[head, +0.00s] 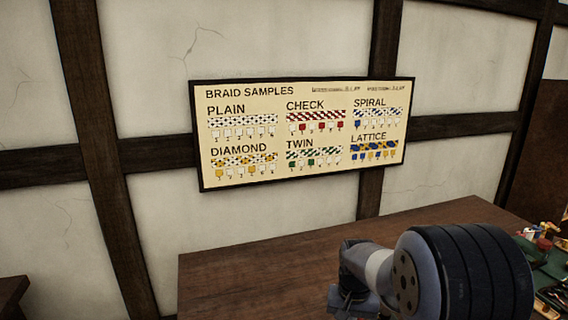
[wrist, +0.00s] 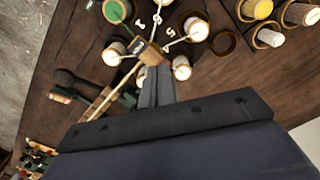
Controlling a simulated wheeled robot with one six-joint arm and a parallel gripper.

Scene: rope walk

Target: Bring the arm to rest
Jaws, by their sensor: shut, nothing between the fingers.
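My arm shows in the head view at the lower right, its dark rounded joint in front of a brown wooden table (head: 250,270). My gripper is not clearly visible in the head view. In the wrist view my gripper (wrist: 158,75) points out over the table, its fingers together with nothing seen between them. A small wooden block (wrist: 150,54) with cords running from it lies just past the fingertips in the picture. I cannot tell whether the fingers touch it.
Several white-topped bobbins (wrist: 196,29) and a green one (wrist: 117,11) surround the block. More bobbins stand in a dark rack (wrist: 268,37) at upper right. A wooden mallet (wrist: 80,88) lies at left. A braid sample board (head: 300,130) hangs on the wall.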

